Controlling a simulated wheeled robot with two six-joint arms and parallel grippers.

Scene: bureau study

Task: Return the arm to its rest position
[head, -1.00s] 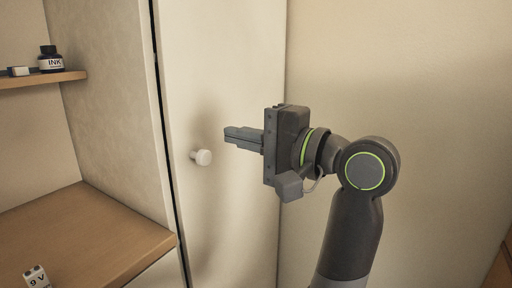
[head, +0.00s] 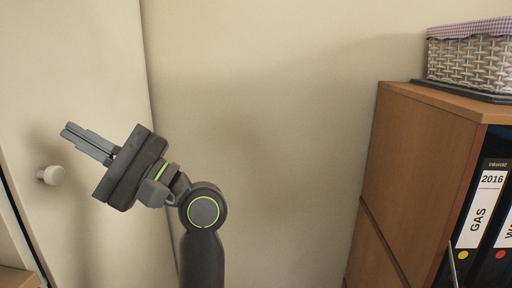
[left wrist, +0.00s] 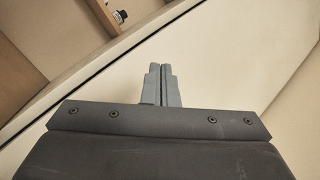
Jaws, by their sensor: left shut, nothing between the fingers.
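My left gripper (head: 88,143) is in the left part of the head view, in front of a pale cabinet door (head: 75,60). Its fingers are together with nothing between them and point up and to the left. In the left wrist view the shut fingers (left wrist: 161,84) show at the middle, with the pale door behind them. My right gripper is not in view.
A wooden shelf unit (head: 415,160) stands at the right, with a wicker basket (head: 470,62) on top and binders (head: 482,215) inside. A bare wall (head: 270,130) lies between it and the door. A wooden shelf (left wrist: 28,35) shows upper left in the left wrist view.

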